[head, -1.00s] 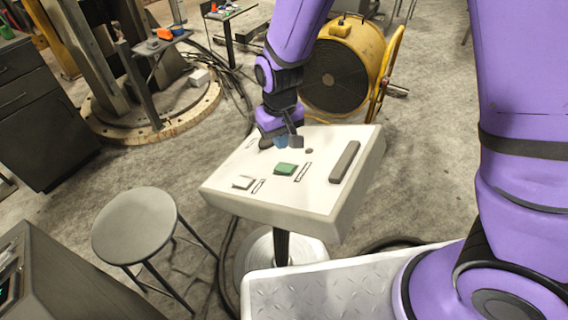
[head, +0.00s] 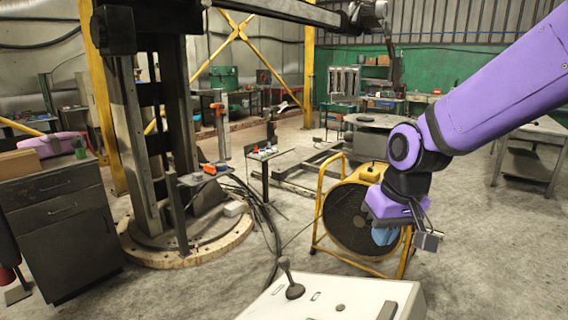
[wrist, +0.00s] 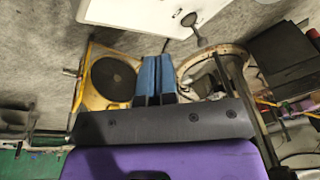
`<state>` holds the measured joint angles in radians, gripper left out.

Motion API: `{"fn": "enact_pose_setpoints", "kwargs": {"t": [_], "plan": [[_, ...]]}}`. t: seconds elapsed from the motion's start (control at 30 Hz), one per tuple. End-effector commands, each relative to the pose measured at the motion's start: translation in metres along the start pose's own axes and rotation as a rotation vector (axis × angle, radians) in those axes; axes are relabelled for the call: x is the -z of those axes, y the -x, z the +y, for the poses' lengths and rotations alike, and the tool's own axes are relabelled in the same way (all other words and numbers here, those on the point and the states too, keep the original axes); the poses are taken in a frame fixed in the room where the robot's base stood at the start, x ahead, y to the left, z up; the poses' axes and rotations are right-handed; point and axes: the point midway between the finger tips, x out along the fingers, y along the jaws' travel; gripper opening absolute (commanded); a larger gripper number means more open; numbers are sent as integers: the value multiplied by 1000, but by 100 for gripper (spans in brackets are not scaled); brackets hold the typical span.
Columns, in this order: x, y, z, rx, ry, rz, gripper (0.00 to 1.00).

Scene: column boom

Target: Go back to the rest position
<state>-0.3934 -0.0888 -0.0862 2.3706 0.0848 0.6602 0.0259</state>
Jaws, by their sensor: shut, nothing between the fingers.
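My gripper (head: 384,236) hangs at the end of my raised purple arm in the head view, in front of the yellow fan and above and behind the control panel's far right corner. Its blue fingers (wrist: 156,78) are together in the wrist view, with nothing between them. The white control panel (head: 262,306) is at the bottom of the head view, its lower part cut off by the frame. A black joystick (head: 291,284) stands on it. My gripper is clear of the panel. The panel and joystick also show at the top of the wrist view.
The yellow fan (head: 346,214) stands on the floor behind my gripper. The column's round base (head: 190,246) and a dark drawer cabinet (head: 62,226) are at left. A small stand (head: 264,155) with items is farther back. Open concrete floor lies at right.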

Motion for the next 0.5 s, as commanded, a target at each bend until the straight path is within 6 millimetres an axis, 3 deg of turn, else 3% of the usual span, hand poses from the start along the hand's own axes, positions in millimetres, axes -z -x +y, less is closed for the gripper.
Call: {"fn": "enact_pose_setpoints", "kwargs": {"t": [0.03, 0.2, 0.5], "plan": [[-7, 16, 9, -1, -16, 24, 0], [-33, 57, 31, -15, -54, 84, 0], [-93, 115, 61, -68, -126, 190, 0]]}}
